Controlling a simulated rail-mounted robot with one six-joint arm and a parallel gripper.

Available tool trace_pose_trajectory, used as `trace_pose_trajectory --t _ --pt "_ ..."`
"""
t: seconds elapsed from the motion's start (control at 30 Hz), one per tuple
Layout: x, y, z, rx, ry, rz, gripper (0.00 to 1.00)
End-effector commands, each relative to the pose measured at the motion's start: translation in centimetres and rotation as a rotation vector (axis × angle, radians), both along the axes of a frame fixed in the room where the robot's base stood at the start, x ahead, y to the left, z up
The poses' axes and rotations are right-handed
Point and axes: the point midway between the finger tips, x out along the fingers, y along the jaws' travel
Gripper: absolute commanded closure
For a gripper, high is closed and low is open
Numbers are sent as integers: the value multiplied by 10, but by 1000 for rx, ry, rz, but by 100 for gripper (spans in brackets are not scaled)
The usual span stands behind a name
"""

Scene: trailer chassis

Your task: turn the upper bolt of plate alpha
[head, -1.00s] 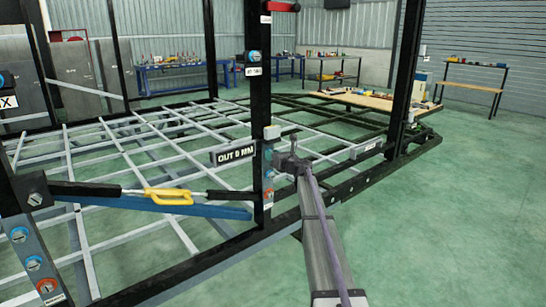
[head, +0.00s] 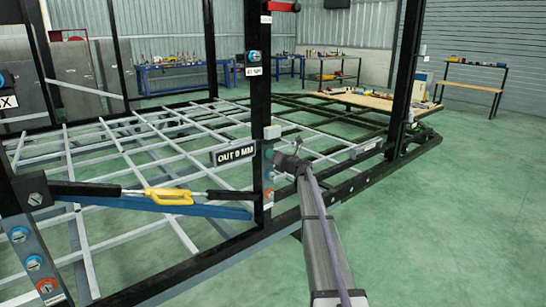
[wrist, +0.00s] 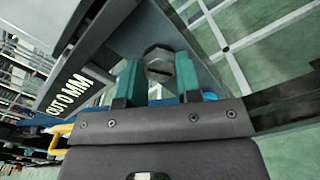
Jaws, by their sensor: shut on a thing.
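My gripper (wrist: 158,82) has its two teal fingers on either side of a grey hex bolt head (wrist: 158,62) with a slot across it, shut on it. In the head view my gripper (head: 273,156) is at the front of a black upright post (head: 257,100), at a grey plate (head: 267,188) on it. The bolt is hidden there behind the fingers. A black sign beside it (head: 233,154) reads OUT and a number in MM; in the wrist view the sign (wrist: 70,92) looks like OUT 0 MM. No plate name is readable.
A yellow-handled turnbuckle (head: 168,196) and a blue bar (head: 205,210) run left from the post. A panel with blue and red round fittings (head: 35,262) stands at the lower left. The chassis grid (head: 130,160) lies behind.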

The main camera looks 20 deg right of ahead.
Motion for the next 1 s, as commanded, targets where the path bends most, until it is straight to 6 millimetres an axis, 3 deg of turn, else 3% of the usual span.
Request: trace_pose_trajectory --t 0.1,0.13,0.4,0.73,0.87,1.0 --pt "-2 -1 0 -1 0 -1 92" --pt "-2 -1 0 -1 0 -1 68" --pt "-1 0 0 -1 0 -1 43" --pt "-8 -2 0 -1 -1 -1 43" --pt "-31 -7 0 -1 0 -1 43" --pt "-66 -17 0 -1 0 -2 43"
